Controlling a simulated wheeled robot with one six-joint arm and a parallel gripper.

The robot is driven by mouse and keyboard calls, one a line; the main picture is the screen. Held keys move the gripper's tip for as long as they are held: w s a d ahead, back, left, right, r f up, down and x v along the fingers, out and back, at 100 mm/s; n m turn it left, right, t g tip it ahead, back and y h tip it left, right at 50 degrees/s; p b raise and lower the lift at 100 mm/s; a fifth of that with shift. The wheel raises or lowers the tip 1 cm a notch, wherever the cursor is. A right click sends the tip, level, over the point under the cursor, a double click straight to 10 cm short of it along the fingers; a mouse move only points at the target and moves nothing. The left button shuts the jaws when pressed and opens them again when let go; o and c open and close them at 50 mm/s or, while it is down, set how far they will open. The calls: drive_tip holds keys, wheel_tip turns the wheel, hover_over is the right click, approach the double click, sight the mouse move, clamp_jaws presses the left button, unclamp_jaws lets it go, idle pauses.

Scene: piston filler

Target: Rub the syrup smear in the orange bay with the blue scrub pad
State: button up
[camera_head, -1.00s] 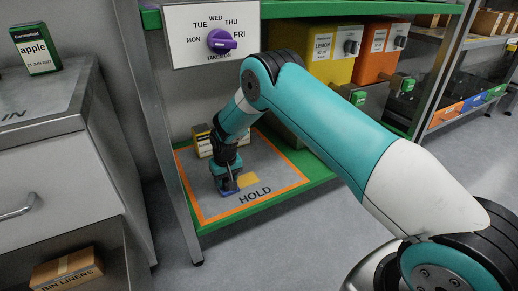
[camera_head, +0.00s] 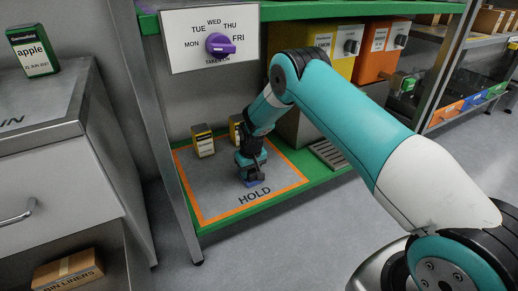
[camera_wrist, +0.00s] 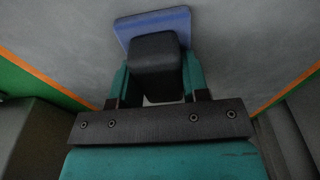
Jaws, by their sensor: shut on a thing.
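My gripper (camera_head: 250,172) points down over the orange-outlined bay (camera_head: 208,190), which is marked HOLD. It is shut on the black grip block of the blue scrub pad (camera_head: 250,183). In the wrist view the gripper (camera_wrist: 155,78) has a jaw on each side of the block, with the blue pad (camera_wrist: 145,20) flat beneath it. The pad appears to touch the grey bay floor. No yellow syrup smear shows in either current view; whether any lies under the pad or gripper cannot be told.
A purple day dial (camera_head: 220,44) hangs above. A shelf post (camera_head: 162,140) rises at the left. The bay's left floor is bare.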

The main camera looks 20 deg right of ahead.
drive_tip(key=shift+d, duration=1.25)
drive_tip(key=shift+d+r+p, duration=0.1)
drive_tip(key=shift+r+p, duration=0.25)
drive_tip(key=shift+p, duration=0.2)
wheel_tip(320, 180, up, 2)
drive_tip(key=shift+w+p, duration=0.1)
drive_tip(key=shift+p, duration=0.25)
drive_tip(key=shift+r+p, duration=2.3)
drive_tip(key=shift+r, duration=0.4)
